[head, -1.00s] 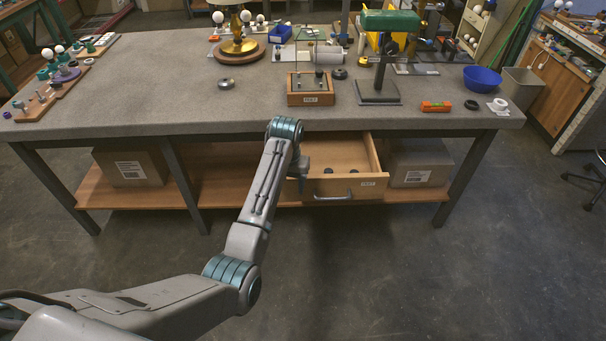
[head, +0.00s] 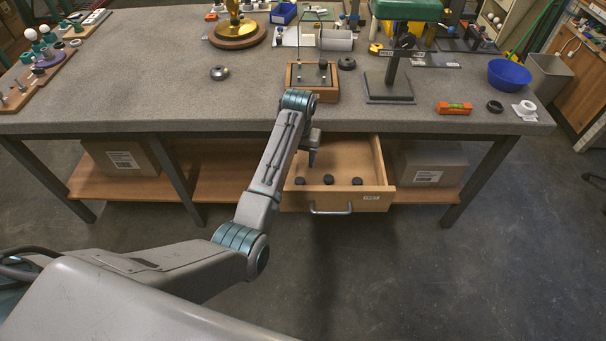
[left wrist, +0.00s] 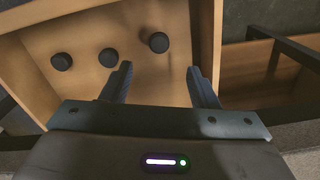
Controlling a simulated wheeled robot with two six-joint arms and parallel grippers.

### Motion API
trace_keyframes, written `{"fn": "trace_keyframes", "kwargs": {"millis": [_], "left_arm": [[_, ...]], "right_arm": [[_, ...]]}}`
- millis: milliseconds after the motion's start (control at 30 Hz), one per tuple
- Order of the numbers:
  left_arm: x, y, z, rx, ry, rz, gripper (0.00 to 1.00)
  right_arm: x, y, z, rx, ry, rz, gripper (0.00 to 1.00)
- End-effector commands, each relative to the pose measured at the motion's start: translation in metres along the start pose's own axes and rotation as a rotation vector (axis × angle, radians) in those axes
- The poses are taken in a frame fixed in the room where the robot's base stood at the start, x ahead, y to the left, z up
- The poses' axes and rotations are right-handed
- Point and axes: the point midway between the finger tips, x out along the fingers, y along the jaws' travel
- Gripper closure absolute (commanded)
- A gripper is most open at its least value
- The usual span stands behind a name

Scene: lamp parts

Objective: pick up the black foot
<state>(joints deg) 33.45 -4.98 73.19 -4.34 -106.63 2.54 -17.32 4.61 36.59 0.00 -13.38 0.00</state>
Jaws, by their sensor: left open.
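Three small round black feet lie in the open wooden drawer (head: 365,202): the left foot (head: 299,181), the middle foot (head: 328,179) and the right foot (head: 357,181), in a row near the drawer's front. In the left wrist view they show as dark discs, one at the left (left wrist: 61,61), one in the middle (left wrist: 108,57) and one at the right (left wrist: 158,42). My left gripper (head: 312,163) points down over the drawer, behind the row. In the left wrist view its fingers (left wrist: 160,70) are apart with nothing between them. My right gripper is not in view.
The grey worktop (head: 160,90) overhangs the drawer's back. On it stand a wooden box (head: 325,95), a green lamp (head: 408,10), an orange level (head: 454,108) and a blue bowl (head: 508,74). Cardboard boxes (head: 430,165) flank the drawer on the shelf.

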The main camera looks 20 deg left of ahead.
Motion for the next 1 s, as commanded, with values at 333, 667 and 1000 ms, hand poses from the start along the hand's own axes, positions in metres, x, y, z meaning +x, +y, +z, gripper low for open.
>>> {"fn": "trace_keyframes", "kwargs": {"millis": [333, 667, 1000], "left_arm": [[0.044, 0.0, 0.0, 0.0, -0.002, 0.0, 0.46], [0.083, 0.001, -0.003, 0.0, -0.004, -0.001, 0.46], [0.096, 0.001, -0.004, 0.0, -0.001, 0.0, 0.46]], "right_arm": [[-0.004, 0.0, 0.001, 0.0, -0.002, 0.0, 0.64], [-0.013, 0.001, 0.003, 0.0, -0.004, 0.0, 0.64], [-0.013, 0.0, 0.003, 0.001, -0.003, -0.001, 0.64]]}}
